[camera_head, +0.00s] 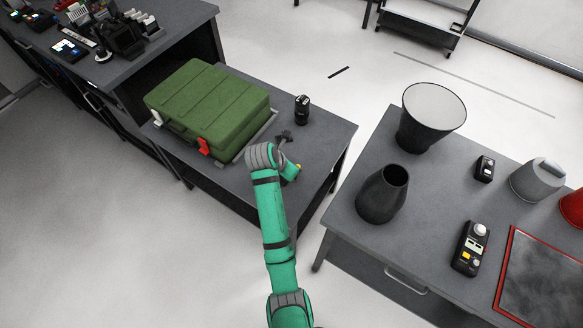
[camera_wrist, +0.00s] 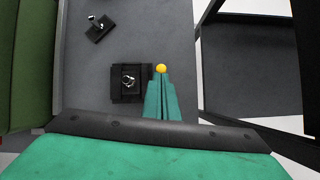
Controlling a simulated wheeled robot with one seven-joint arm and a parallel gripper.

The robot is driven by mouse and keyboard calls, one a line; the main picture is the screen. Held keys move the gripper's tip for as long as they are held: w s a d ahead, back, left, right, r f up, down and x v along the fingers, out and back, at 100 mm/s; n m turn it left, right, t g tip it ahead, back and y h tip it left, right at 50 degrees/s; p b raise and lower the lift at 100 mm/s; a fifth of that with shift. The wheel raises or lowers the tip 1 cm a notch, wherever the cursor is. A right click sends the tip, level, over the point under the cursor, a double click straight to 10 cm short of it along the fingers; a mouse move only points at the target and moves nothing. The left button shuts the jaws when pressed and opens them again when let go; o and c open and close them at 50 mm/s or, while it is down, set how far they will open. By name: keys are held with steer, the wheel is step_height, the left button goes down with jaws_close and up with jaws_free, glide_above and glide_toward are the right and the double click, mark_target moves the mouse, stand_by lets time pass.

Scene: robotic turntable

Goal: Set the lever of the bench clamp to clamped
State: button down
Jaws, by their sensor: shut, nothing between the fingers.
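My gripper (camera_wrist: 160,88) points down over the low table, its teal fingers together with nothing between them. A yellow ball-shaped knob (camera_wrist: 161,68) shows right at the fingertips in the wrist view; it looks like the lever's end, and the rest of the lever is hidden. I cannot tell whether the fingers touch it. A square black block with a silver ring (camera_wrist: 129,82), probably the bench clamp's body, sits just left of the fingers. In the head view the yellow knob (camera_head: 298,167) peeks out beside my wrist, which hides most of the clamp. The lever's setting cannot be told.
A green case (camera_head: 208,105) covers the table's left part. A black cylindrical item (camera_head: 302,108) stands at the back, and a small dark fitting (camera_head: 285,135) is nearer my wrist. Another table (camera_head: 440,205) with dark vessels stands to the right across a gap.

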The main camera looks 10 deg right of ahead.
stand_by(0.3)
step_height(320, 180, up, 11)
steer(key=s+a, duration=0.1)
steer(key=a, duration=0.1)
steer(key=shift+s+a, duration=0.15)
steer(key=shift+a, duration=0.2)
